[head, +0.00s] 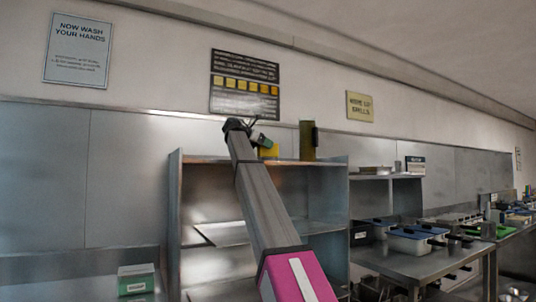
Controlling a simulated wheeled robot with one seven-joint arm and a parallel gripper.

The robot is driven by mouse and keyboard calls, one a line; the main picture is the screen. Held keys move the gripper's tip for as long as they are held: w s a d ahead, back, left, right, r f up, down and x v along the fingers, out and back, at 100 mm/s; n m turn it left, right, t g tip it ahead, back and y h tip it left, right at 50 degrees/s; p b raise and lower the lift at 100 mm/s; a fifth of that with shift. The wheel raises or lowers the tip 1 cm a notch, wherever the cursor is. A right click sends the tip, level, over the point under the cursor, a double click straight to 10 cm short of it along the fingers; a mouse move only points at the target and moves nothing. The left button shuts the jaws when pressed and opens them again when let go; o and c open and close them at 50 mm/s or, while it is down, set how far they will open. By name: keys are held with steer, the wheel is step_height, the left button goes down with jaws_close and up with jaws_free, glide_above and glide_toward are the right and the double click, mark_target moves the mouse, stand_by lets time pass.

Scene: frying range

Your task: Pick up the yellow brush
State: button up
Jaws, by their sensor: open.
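A small yellow thing (268,152), probably the yellow brush, is on the top of the steel shelf unit (335,163). It is partly hidden behind the end of my arm, so its full shape cannot be made out. My gripper (261,141) is small and dark at the far end of my raised arm, just above and in front of the yellow thing in the picture. It is open. I cannot tell whether it touches the yellow thing.
A tall olive-green container (308,140) stands on the shelf top, right of the yellow thing. A green and white box (136,280) is at lower left. Blue-lidded containers (409,238) stand on a steel table (400,265) at right. The wall with signs is behind.

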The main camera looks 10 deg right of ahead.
steer(key=shift+d, duration=0.15)
steer(key=c, duration=1)
steer(key=shift+r, duration=0.1)
